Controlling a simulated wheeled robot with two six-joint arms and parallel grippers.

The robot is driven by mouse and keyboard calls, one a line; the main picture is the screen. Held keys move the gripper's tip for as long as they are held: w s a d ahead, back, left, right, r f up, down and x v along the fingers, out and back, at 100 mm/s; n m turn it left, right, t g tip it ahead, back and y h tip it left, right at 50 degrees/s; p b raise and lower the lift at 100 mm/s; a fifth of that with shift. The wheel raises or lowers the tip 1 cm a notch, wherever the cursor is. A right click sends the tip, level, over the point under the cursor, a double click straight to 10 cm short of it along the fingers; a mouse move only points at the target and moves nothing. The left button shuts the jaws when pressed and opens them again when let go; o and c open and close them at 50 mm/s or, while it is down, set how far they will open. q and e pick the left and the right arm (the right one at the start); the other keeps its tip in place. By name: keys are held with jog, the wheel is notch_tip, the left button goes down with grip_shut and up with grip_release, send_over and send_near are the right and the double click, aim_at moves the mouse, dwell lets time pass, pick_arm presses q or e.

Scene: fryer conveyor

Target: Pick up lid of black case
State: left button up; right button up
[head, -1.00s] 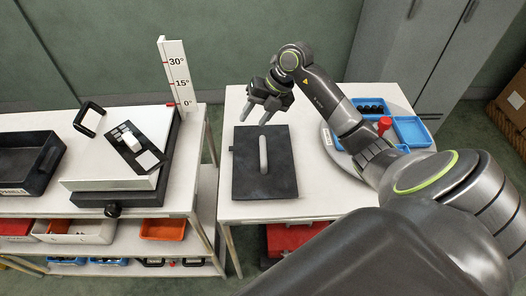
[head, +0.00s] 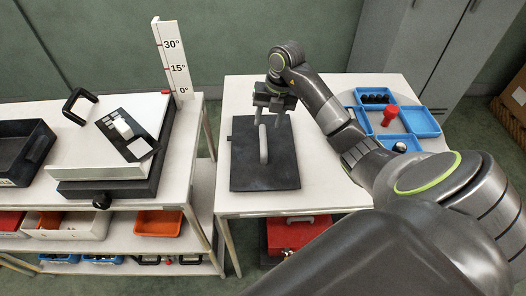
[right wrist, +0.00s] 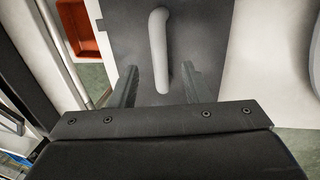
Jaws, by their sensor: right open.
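The lid of the black case (head: 280,172) is a flat dark panel with a raised grey bar handle (head: 263,144), on the white table in the middle of the head view. In the right wrist view the lid (right wrist: 197,45) and handle (right wrist: 159,50) lie ahead of my fingers. My right gripper (head: 268,122) is open and empty over the far end of the handle. In the right wrist view its fingers (right wrist: 160,80) stand on either side of the handle's line. I cannot tell whether they touch it. My left gripper is not in view.
A round turntable with blue trays (head: 421,121) and a red knob (head: 389,116) stands right of the lid. On the left table are a tilted white-topped device (head: 85,150), an angle scale (head: 171,60) and a black bin (head: 38,150). A gap separates the tables.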

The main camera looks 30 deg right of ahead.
aim_at(264, 134)
jog(key=shift+w+a+f, duration=0.1)
jog(key=shift+f, duration=0.5)
jog(key=shift+w+a+f, duration=0.1)
jog(key=shift+f, duration=0.45)
jog(key=f+p, duration=0.1)
jog(key=f, duration=0.1)
jog(key=f+p, duration=0.1)
jog(key=f, duration=0.1)
jog(key=shift+w+a+f, duration=0.1)
jog(key=shift+w+a, duration=0.05)
jog(key=shift+a, duration=0.25)
jog(key=shift+f, duration=0.5)
jog(key=shift+w, duration=0.1)
grip_shut()
